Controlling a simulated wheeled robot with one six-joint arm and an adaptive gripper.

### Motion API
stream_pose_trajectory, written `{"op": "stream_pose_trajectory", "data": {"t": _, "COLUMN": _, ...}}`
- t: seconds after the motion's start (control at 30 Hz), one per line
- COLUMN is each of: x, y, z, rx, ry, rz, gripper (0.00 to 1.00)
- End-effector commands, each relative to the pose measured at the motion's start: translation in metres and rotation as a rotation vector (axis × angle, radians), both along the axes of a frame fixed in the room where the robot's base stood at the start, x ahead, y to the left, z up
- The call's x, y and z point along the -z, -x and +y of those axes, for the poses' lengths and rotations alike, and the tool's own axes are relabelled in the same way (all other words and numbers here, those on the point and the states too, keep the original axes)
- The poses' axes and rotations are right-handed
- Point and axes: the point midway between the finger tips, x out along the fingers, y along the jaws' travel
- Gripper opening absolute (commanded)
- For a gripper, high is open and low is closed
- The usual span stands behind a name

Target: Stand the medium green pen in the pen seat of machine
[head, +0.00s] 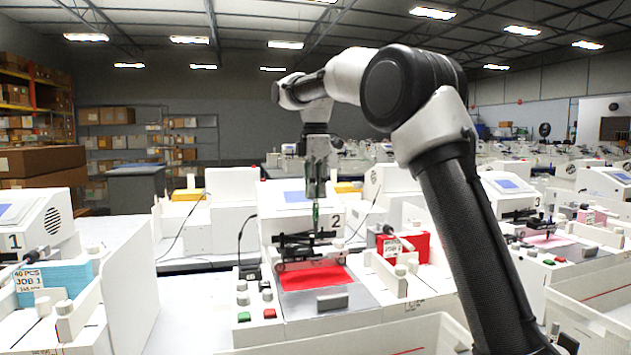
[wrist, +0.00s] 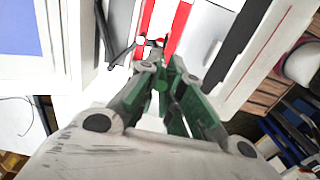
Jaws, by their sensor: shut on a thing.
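My gripper (head: 316,188) points straight down over machine 2 (head: 300,215), shut on the green pen (head: 315,217). The pen hangs upright below the fingers, and its lower end is close to the dark carriage (head: 305,243) where the pen seat would be. I cannot tell whether the pen touches the seat. In the wrist view the gripper (wrist: 163,80) shows its fingers closed in around the green pen (wrist: 162,103), and the seat is mostly hidden behind the fingertips.
A red sheet (head: 315,278) lies on the machine's bed under the carriage. A red stack with a job label (head: 405,247) stands to the right. Machine 1 (head: 30,235) with a blue stack (head: 55,279) is at the left. A white bin (head: 400,335) is at the front.

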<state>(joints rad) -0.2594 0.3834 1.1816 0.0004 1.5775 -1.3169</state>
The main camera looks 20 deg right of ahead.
Motion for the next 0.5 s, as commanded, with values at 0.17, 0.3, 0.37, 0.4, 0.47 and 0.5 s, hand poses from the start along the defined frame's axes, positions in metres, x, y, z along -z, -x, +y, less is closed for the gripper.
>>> {"op": "stream_pose_trajectory", "data": {"t": 0.17, "x": 0.016, "y": 0.0, "z": 0.0, "rx": 0.0, "ry": 0.0, "rz": 0.0, "gripper": 0.0}}
{"op": "stream_pose_trajectory", "data": {"t": 0.3, "x": 0.024, "y": 0.0, "z": 0.0, "rx": 0.0, "ry": 0.0, "rz": 0.0, "gripper": 0.0}}
{"op": "stream_pose_trajectory", "data": {"t": 0.37, "x": 0.026, "y": 0.0, "z": 0.0, "rx": 0.0, "ry": 0.0, "rz": -0.001, "gripper": 0.0}}
{"op": "stream_pose_trajectory", "data": {"t": 0.4, "x": 0.027, "y": 0.0, "z": 0.0, "rx": 0.0, "ry": 0.0, "rz": -0.001, "gripper": 0.0}}
{"op": "stream_pose_trajectory", "data": {"t": 0.47, "x": 0.027, "y": 0.0, "z": 0.0, "rx": 0.0, "ry": 0.0, "rz": -0.001, "gripper": 0.0}}
{"op": "stream_pose_trajectory", "data": {"t": 0.5, "x": 0.028, "y": 0.0, "z": 0.0, "rx": 0.0, "ry": 0.0, "rz": -0.001, "gripper": 0.0}}
